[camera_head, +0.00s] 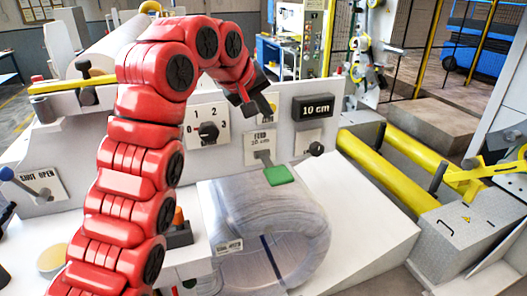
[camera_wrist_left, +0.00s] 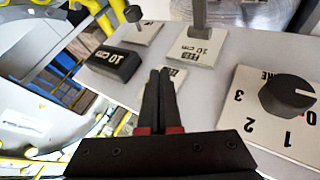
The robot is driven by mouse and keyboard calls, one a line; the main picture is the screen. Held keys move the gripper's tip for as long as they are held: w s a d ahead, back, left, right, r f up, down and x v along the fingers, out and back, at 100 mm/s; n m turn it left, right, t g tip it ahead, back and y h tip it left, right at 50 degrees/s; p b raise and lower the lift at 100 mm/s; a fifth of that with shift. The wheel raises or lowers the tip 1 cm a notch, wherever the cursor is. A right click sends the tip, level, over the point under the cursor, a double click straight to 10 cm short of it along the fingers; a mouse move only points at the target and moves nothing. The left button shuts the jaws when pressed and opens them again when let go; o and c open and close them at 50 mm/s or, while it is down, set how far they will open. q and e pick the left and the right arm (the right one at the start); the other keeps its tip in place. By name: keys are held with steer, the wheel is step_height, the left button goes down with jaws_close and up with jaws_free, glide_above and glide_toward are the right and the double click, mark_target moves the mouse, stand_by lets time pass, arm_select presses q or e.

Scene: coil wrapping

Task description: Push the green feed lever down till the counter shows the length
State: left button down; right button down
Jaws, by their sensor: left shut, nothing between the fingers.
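My left gripper (camera_head: 262,108) is shut and empty, in front of the panel above the lever and left of the counter. Its fingertips (camera_wrist_left: 159,72) are apart from the lever. My right gripper is not in view.
A numbered dial (camera_head: 208,131) is left of the lever, and a small black knob (camera_head: 316,149) is right of it. The wrapped coil (camera_head: 265,235) lies below. A SHUT/OPEN lever (camera_head: 26,181) is at far left. Yellow rollers (camera_head: 385,170) stand at right.

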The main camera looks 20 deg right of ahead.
arm_select(q)
steer(key=b, duration=0.8)
glide_above(266, 163)
step_height(266, 163, down, 9)
steer(key=shift+r, duration=0.1)
steer(key=shift+r, duration=0.1)
stand_by(1.7)
steer(key=shift+f+b, duration=0.45)
steer(key=shift+b, duration=0.2)
steer(key=shift+s+f+b, duration=0.1)
steer(key=shift+f+b, duration=0.45)
steer(key=shift+f, duration=0.05)
stand_by(0.5)
steer(key=shift+r, duration=0.15)
stand_by(0.4)
steer(key=shift+r+p, duration=0.7)
steer(key=shift+r, duration=0.25)
